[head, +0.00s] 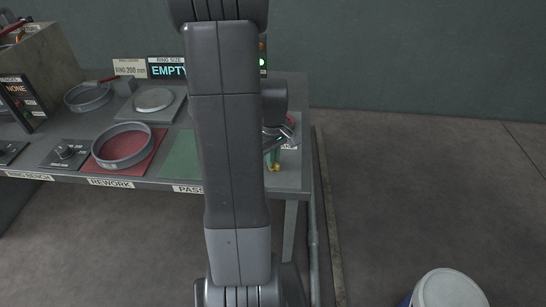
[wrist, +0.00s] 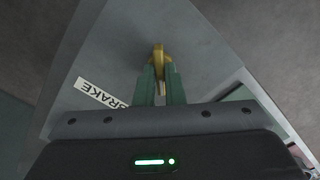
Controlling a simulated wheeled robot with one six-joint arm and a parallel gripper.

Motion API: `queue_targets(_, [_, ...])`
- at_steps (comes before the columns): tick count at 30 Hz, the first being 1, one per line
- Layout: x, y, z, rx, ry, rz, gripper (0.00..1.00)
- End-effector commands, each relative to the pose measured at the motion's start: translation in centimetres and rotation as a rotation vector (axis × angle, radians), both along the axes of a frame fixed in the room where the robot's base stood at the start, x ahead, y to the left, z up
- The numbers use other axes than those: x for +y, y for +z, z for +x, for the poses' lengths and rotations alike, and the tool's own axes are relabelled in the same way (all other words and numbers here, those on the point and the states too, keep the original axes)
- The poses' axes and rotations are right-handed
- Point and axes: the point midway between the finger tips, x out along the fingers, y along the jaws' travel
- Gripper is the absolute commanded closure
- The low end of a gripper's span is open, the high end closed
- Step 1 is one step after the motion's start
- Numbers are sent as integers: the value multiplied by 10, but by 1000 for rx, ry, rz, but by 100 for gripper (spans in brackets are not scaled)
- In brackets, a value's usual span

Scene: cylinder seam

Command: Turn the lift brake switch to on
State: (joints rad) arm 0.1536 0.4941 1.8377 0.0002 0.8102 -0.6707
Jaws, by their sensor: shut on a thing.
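The lift brake switch shows as a brass-yellow lever (wrist: 158,50) on a grey panel in the wrist view. A white label reading BRAKE (wrist: 92,90) lies beside it, upside down in that view. My gripper (wrist: 159,72) has its two green fingers shut on the lever. In the head view the brass lever (head: 276,168) shows small at the right end of the bench, with my gripper (head: 269,157) at it. My arm hides part of the panel there. I cannot read an on or off mark.
The bench holds a grey ring on a red rework mat (head: 146,164), another ring (head: 88,97), a pale disc (head: 153,100), a knob (head: 66,152) and a display reading EMPTY (head: 168,71). A white-topped drum (head: 448,288) stands at lower right. The floor to the right is otherwise clear.

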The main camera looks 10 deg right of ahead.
Motion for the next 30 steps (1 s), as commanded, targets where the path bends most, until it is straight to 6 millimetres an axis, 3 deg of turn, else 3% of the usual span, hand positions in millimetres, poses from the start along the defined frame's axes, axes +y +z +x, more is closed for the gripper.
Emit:
queue_targets(11, [0,1,1,-3,6,-2,100])
queue_targets(12, [0,1,1,-3,6,-2,85])
queue_targets(15, [0,1,1,-3,5,-1,69])
queue_targets(24, [0,2,0,-1,4,0,69])
queue_targets(30, [0,26,1,-5,4,-1,69])
